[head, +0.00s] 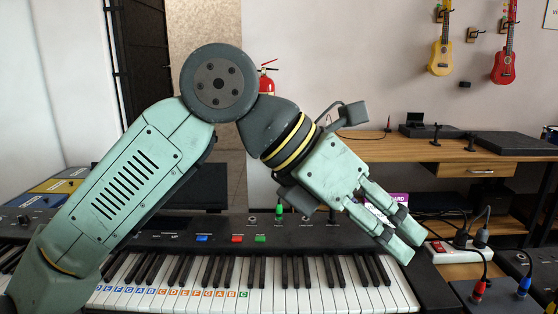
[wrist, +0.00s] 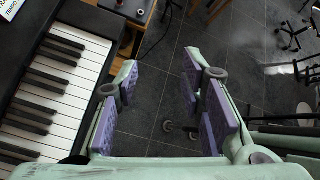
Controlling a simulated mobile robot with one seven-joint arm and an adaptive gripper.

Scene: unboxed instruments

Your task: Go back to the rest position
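My gripper (head: 397,236) is in the head view, tilted down to the right, above the right end of the keyboard (head: 333,296). In the wrist view my gripper (wrist: 160,88) is open. The keyboard (wrist: 60,90) lies to the left of the fingers in that view. My arm rises from the lower left in the head view, bends at the dark round joint and comes down to the right.
A wooden desk (head: 390,150) with a drawer stands behind. Two small guitars (head: 441,55) (head: 504,60) hang on the wall. A power strip (head: 455,250) and red and blue plugs are at the right. A fire extinguisher (head: 267,82) shows behind my arm. Open floor (wrist: 190,60) lies beside the keyboard.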

